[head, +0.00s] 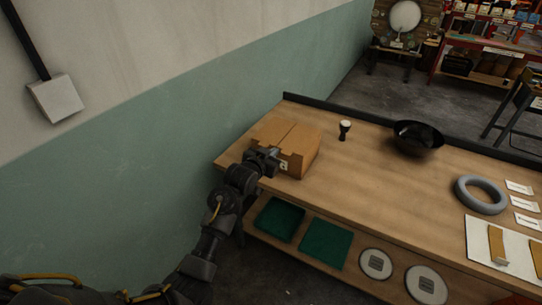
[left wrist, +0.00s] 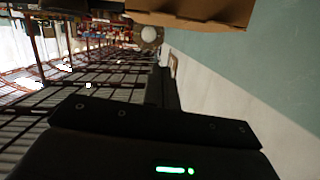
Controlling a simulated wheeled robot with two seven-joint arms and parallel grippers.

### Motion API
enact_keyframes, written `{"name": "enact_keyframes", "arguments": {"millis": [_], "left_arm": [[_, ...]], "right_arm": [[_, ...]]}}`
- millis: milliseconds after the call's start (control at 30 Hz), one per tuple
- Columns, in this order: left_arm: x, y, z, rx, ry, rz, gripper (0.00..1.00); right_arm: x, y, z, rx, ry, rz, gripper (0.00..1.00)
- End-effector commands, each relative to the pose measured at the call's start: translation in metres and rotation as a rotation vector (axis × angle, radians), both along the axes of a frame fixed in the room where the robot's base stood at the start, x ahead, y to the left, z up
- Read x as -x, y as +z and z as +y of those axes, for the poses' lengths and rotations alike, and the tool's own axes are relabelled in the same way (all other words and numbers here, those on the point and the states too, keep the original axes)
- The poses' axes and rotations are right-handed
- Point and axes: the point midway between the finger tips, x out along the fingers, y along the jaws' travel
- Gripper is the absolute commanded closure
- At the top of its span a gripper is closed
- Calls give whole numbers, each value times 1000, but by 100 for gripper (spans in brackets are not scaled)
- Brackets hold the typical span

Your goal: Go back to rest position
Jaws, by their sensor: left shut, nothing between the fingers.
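My left gripper (head: 274,155) is at the near left side of a cardboard box (head: 297,140) on the workbench. Its fingers look closed together with nothing between them; they also show as a dark shape in the left wrist view (left wrist: 161,88). The box's brown edge (left wrist: 195,12) lies across the top of the wrist view. Whether the gripper touches the box I cannot tell. My right gripper is not in view.
The wooden workbench (head: 375,190) has a black bowl (head: 418,138), a grey ring (head: 481,195) and white cards (head: 525,204) on it. Green cloth-like pieces (head: 325,243) and round discs (head: 376,264) lie on its lower shelf. A wall (head: 150,160) runs along the left.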

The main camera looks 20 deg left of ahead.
Motion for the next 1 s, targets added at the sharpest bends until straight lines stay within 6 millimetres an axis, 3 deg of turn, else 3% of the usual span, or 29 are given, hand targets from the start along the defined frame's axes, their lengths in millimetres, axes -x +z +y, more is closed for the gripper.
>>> {"name": "enact_keyframes", "arguments": {"millis": [200, 500, 567, 667, 767, 800, 867, 1000], "left_arm": [[10, 2, 2, 0, 0, 0, 100], [8, 6, 3, 11, 4, -25, 100], [4, -11, 4, 25, 13, -12, 100], [3, -64, 3, 36, 23, 52, 100], [21, -138, 5, 36, 36, 154, 100], [32, -170, 5, 33, 41, 199, 100], [53, -215, 7, 27, 48, 265, 100], [115, -312, 13, 6, 64, 418, 100]], "right_arm": [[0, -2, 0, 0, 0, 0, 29], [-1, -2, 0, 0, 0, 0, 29], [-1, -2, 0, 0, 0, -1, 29], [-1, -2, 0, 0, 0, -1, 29], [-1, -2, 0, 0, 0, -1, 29], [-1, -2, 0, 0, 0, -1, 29], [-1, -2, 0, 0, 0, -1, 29], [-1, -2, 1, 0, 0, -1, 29]]}}
